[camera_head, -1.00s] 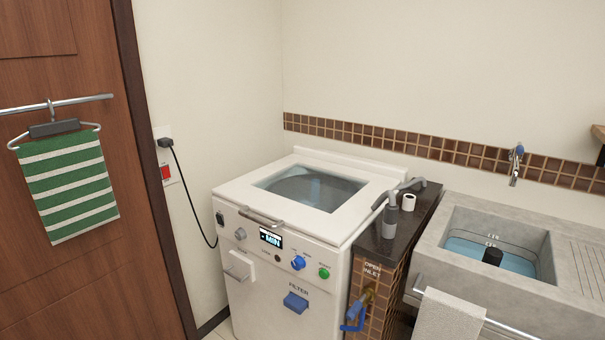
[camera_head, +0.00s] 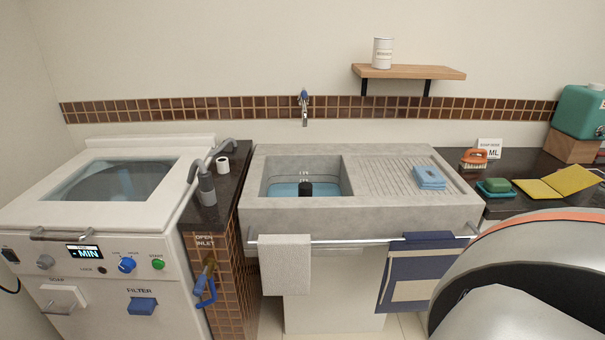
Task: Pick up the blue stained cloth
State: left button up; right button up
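A folded light blue cloth (camera_head: 429,177) lies on the ribbed drainboard (camera_head: 385,178) at the right of the concrete sink. I cannot make out stains on it at this size. A navy cloth with beige bands (camera_head: 416,268) hangs over the right part of the metal rail in front of the sink. Neither of my grippers is in view. A large rounded part of my own body fills the lower right corner and hides what is behind it.
The sink basin (camera_head: 282,201) holds water and a dark upright piece. A grey towel (camera_head: 285,264) hangs on the rail (camera_head: 345,241). The washing machine (camera_head: 95,218) stands left. A brush (camera_head: 474,158), green sponge (camera_head: 497,186) and yellow cloths (camera_head: 572,180) lie on the right counter.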

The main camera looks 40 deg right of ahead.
aim_at(426, 176)
jog(key=z, duration=2.15)
jog(key=i+l, duration=0.3)
jog(key=l+z, duration=0.05)
jog(key=l, duration=0.05)
